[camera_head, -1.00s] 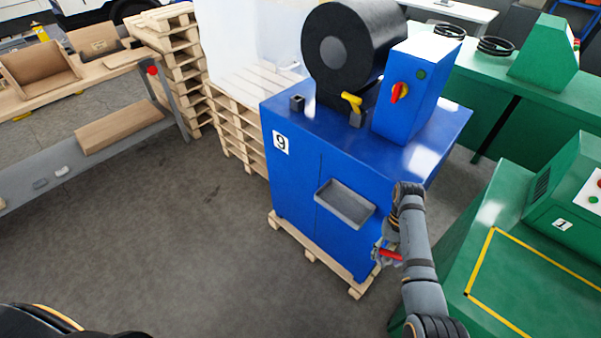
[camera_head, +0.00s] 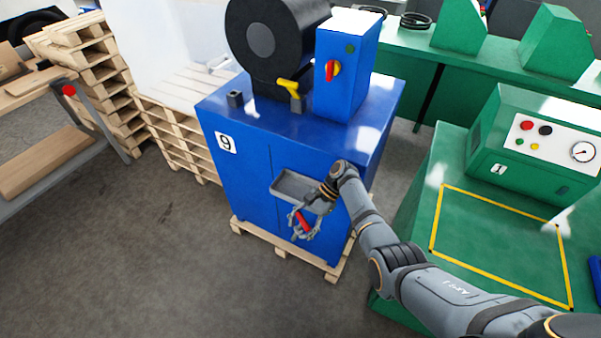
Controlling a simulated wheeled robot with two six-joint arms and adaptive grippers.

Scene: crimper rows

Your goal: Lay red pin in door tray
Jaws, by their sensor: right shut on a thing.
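The red pin (camera_head: 303,221) is a short red rod. My right gripper (camera_head: 303,228) is shut on it and holds it in front of the blue machine's door, at the lower right of the door tray. The door tray (camera_head: 285,186) is a shallow grey tray on the front of the blue machine marked 9 (camera_head: 232,172). My right wrist covers the tray's right end. The part of the tray that shows looks empty. My left gripper is not in view.
The blue machine stands on a wooden pallet (camera_head: 283,252). Stacked pallets (camera_head: 88,75) and a workbench (camera_head: 40,165) are at the left. The floor in front is clear.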

